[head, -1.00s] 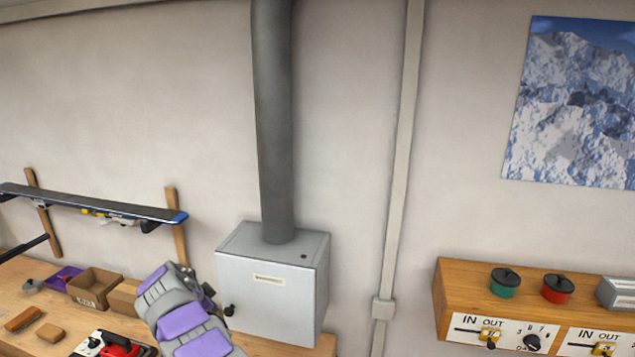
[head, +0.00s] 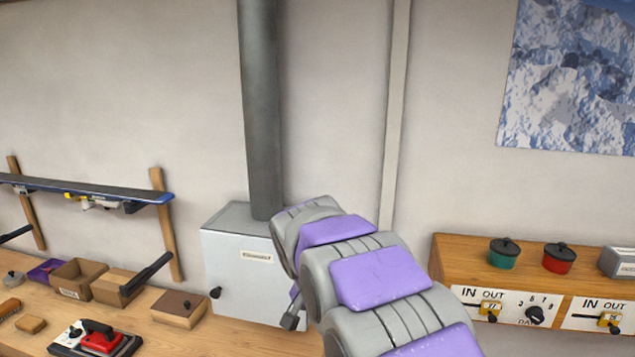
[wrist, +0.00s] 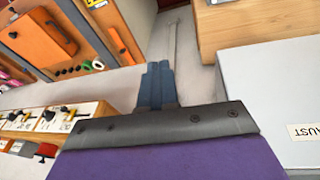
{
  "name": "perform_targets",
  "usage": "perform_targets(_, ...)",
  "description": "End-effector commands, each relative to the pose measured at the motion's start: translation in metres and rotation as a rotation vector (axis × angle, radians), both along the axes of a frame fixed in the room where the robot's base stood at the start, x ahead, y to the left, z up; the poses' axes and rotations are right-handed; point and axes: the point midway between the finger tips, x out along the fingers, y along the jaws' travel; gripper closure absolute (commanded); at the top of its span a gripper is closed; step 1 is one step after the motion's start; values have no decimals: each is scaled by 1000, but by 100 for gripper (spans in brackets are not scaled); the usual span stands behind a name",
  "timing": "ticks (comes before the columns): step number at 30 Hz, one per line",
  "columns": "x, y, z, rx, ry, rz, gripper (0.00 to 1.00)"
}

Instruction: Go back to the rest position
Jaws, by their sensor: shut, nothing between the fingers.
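My gripper (wrist: 159,84) shows in the wrist view with its two blue-grey fingers pressed together and nothing between them. Beyond the fingertips lies a strip of grey floor. In the head view my purple and grey arm rises from the lower right and covers part of the grey metal box (head: 228,262). The box's labelled side also shows in the wrist view (wrist: 262,112), close on the right.
A wooden control panel (head: 443,258) with dials and knobs is at the right. The bench (head: 165,345) at the left holds cartons, a wooden box (head: 178,308) and a red-handled iron (head: 100,338). A ski (head: 85,188) rests on wall brackets. A grey pipe (head: 262,110) rises from the metal box.

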Motion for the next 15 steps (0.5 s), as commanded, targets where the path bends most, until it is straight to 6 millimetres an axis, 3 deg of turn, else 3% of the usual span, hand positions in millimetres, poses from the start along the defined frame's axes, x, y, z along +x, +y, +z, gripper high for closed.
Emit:
perform_targets(1, -18, -16, -6, 3, 24, 10, 100)
perform_targets(6, -76, -53, -17, 16, 100, 68, 100)
perform_targets(15, -192, -102, -54, 71, 224, 172, 100)
